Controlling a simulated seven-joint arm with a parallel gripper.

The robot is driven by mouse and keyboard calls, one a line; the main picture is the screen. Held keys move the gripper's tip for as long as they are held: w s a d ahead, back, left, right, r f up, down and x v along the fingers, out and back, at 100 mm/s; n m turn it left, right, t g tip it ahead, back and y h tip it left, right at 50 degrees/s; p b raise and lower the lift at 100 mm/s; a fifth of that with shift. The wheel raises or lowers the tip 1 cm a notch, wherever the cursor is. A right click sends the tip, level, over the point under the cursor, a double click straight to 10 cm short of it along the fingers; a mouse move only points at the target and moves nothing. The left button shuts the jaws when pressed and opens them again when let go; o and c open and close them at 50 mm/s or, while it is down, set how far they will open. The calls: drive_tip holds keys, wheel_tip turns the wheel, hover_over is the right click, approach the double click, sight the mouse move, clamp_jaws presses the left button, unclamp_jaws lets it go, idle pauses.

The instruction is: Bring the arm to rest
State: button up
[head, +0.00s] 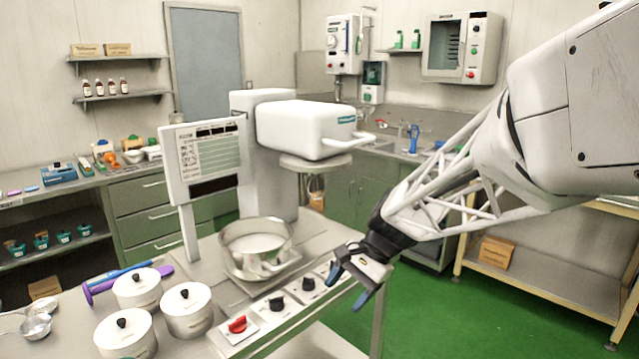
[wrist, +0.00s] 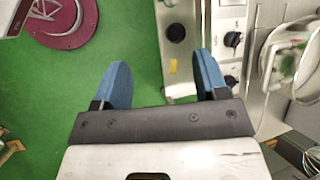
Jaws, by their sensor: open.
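My gripper (head: 350,284) is open, with its two blue fingers apart and nothing visible between them. In the head view it hangs off the right front edge of the kettle table, beside the knob panel (head: 268,308). My arm reaches in from the right of the head view.
Several lidded white pots (head: 187,312) stand at the table's front left. The green floor right of the table is clear.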

drive_tip(key=s+d+r+n+t+h, duration=0.1)
drive_tip(key=s+d+n+t+h, duration=0.1)
drive_tip(key=s+d, duration=0.4)
drive_tip(key=s+d+r+n+t+h, duration=0.2)
drive_tip(key=s+d+n+h, duration=0.2)
drive_tip(key=s, duration=1.3)
drive_tip(key=d+n, duration=0.1)
drive_tip(key=d, duration=0.2)
drive_tip(key=shift+r+h, duration=0.3)
